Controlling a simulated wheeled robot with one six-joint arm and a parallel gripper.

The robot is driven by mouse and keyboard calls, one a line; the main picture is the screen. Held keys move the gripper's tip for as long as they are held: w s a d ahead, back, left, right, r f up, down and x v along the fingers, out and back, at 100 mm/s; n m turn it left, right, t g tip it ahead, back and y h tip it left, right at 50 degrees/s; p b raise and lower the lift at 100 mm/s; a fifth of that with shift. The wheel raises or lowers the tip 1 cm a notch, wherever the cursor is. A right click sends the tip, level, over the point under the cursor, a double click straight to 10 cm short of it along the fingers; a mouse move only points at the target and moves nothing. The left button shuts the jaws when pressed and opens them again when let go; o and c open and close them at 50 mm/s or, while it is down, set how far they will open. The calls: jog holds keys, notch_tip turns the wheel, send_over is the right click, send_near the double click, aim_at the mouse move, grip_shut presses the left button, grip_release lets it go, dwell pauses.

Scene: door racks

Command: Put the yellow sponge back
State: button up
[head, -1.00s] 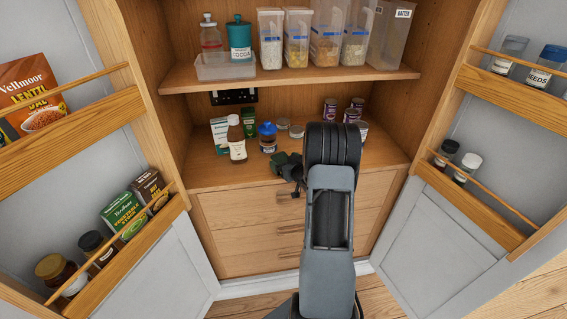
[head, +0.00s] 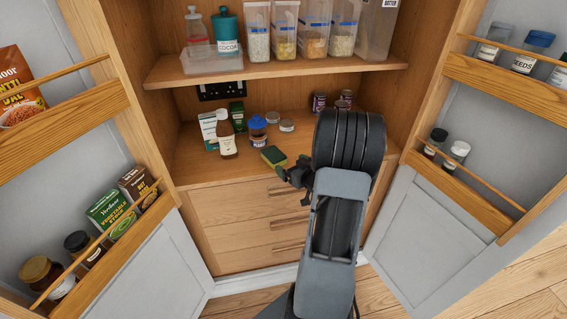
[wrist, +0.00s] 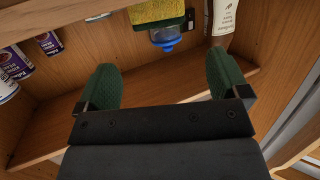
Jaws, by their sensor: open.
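In the wrist view the sponge (wrist: 155,12) is at the top edge, partly cut off, ahead of my fingertips. My gripper (wrist: 165,78) is open, its two green finger pads wide apart with nothing between them. The sponge looks apart from both fingers. I cannot tell exactly how it rests.
On the counter (head: 205,171) stand a brown bottle (head: 225,134), a blue-lidded jar (head: 258,131), boxes and cans. A shelf (head: 290,67) with containers is above. Open doors with racks (head: 110,240) flank both sides. The counter's front left is clear.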

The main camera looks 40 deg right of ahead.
jog(key=a+r+g+h, duration=0.3)
jog(key=a+r+g, duration=0.3)
jog(key=a+r, duration=0.3)
jog(key=s+a+g+y, duration=0.3)
jog(key=s+a+g, duration=0.2)
jog(key=s+a, duration=0.9)
jog(key=a, duration=0.4)
jog(key=shift+s+r+n+g+y, duration=0.3)
jog(key=shift+r+y, duration=0.1)
